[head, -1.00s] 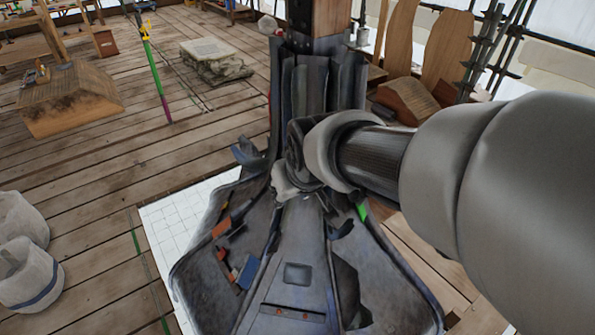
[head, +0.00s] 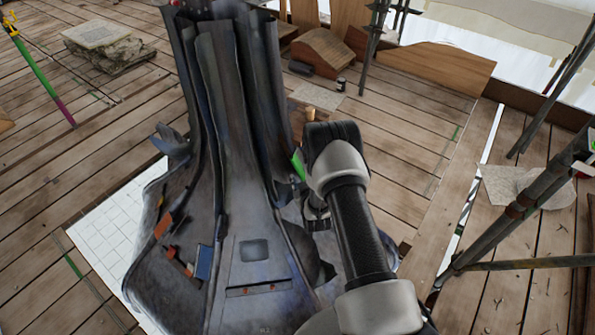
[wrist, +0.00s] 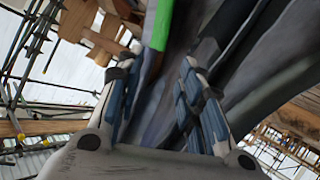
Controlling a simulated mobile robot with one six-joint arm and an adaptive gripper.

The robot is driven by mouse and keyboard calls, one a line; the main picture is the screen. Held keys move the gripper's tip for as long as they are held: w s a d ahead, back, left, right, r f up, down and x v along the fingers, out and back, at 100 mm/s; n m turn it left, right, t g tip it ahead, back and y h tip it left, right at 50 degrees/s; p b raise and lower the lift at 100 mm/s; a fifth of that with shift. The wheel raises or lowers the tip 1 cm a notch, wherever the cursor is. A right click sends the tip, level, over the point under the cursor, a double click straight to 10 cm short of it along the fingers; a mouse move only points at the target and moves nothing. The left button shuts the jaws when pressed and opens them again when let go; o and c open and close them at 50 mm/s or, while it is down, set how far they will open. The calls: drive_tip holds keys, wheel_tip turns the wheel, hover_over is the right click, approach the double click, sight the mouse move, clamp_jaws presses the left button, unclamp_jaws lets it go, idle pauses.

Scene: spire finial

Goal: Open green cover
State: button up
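The green cover (head: 298,166) shows in the head view as a narrow bright strip on the right side of the dark, fluted spire (head: 245,215), just left of my wrist. In the wrist view the green cover (wrist: 156,38) stands as a tilted strip near the top middle. My gripper (wrist: 157,68) is open, with one finger on each side of the picture and the strip's lower end between them. Nothing is clearly held, and I cannot tell whether a finger touches the cover. In the head view my fingertips are mostly hidden beside the spire.
The spire's flared base stands on a white tiled sheet (head: 103,240) on the plank deck. Orange and blue bits sit on its left flank. Scaffold poles (head: 480,235) rise at the right. A wooden block (head: 325,55) lies behind. Open deck shows behind my wrist.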

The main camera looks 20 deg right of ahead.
wheel_tip(320, 180, down, 4)
drive_tip(key=s, duration=0.2)
drive_tip(key=b, duration=0.7)
approach(298, 171)
drive_tip(key=shift+t, duration=0.3)
drive_tip(key=x, duration=0.8)
drive_tip(key=shift+f, duration=0.3)
drive_tip(key=shift+w+d+f, duration=0.1)
drive_tip(key=shift+w+d, duration=0.05)
drive_tip(key=shift+w, duration=0.4)
clamp_jaws()
